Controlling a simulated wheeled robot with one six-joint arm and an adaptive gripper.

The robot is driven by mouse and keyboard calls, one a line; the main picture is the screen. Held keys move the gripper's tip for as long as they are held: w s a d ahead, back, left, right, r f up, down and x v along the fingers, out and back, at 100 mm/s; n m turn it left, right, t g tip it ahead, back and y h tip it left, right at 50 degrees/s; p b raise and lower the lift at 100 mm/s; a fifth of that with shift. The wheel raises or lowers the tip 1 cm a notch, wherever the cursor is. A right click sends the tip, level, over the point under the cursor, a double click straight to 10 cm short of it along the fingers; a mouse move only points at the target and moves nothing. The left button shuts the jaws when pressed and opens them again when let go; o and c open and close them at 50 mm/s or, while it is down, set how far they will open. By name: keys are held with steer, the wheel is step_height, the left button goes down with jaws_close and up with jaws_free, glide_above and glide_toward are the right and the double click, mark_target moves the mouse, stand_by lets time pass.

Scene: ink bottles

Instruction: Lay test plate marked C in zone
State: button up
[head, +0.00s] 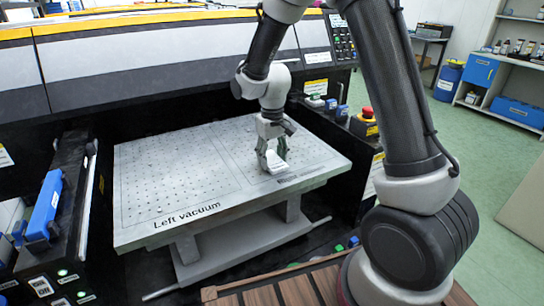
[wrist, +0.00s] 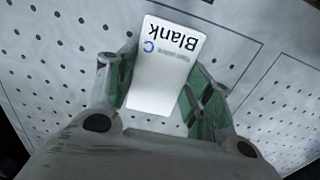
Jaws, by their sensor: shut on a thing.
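The test plate (wrist: 165,62) is a white card marked "C" and "Blank", upside down in the wrist view. My gripper (wrist: 163,88) is shut on it, with a green-padded finger at each side. In the head view my gripper (head: 272,163) points down over the right part of the perforated vacuum table, with the white plate (head: 275,161) between its fingers. The plate is at or just above the surface; I cannot tell if it touches. The vacuum table (head: 190,165) has thin outlined zones and the label "Left vacuum" at its front left.
A red emergency button (head: 367,112) and small bottles (head: 342,112) stand beyond the table's right edge. A large printer housing (head: 170,55) runs along the back. A blue-handled part (head: 45,208) is at the left. The table's left half is clear.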

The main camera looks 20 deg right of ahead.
mark_target(272, 160)
steer(key=o, duration=1.1)
steer(key=shift+f, duration=0.1)
steer(key=shift+c, duration=0.2)
step_height(272, 160, up, 12)
steer(key=s+d+r+m+t, duration=0.1)
steer(key=s+d+r+t, duration=0.1)
steer(key=s+d+r, duration=0.9)
steer(key=s+d+m+t, duration=0.1)
steer(key=s+d+t, duration=0.1)
steer(key=s, duration=1.3)
steer(key=shift+s+d+f, duration=0.15)
steer(key=shift+d+f, duration=0.25)
steer(key=shift+d, duration=0.5)
